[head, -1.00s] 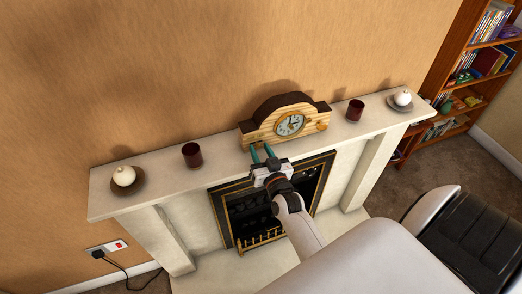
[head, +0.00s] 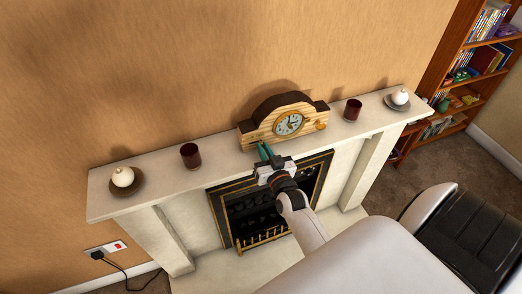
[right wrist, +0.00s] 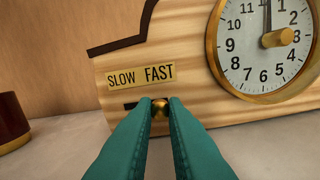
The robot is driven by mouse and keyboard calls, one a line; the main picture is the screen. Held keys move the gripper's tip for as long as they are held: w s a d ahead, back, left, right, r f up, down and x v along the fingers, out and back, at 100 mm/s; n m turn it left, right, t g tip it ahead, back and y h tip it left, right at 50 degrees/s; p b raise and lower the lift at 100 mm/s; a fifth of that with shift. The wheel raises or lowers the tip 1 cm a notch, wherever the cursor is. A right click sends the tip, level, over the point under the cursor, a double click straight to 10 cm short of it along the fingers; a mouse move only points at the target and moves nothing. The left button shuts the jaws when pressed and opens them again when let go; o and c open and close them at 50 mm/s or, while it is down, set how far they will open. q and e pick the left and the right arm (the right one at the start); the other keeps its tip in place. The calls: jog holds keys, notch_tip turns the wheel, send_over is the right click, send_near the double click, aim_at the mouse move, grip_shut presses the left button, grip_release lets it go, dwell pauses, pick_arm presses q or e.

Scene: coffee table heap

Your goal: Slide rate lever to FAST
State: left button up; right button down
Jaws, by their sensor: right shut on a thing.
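The wooden mantel clock (head: 256,132) stands on the white mantelpiece (head: 222,157). In the right wrist view its front (right wrist: 200,98) carries a SLOW FAST plate (right wrist: 141,76), with SLOW at left and FAST at right. Below the plate, the small brass rate lever knob (right wrist: 160,108) sits under the word FAST. A dark slot (right wrist: 130,105) shows to the left of the knob. My right gripper (right wrist: 160,103), with teal fingers, is shut on the knob. In the head view my right gripper (head: 263,150) reaches the clock's lower left front. My left gripper is not in view.
Dark red cups (head: 191,155) (head: 352,110) stand on either side of the clock. White round ornaments (head: 123,177) (head: 400,96) sit on dishes near the mantel ends. The fireplace (head: 250,212) is below, and a bookcase (head: 455,75) stands at right.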

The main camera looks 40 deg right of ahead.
jog(key=c, duration=1.4)
grip_release()
jog(key=shift+c, duration=0.2)
jog(key=b+v, duration=0.2)
jog(key=v, duration=1)
jog(key=shift+f, duration=0.1)
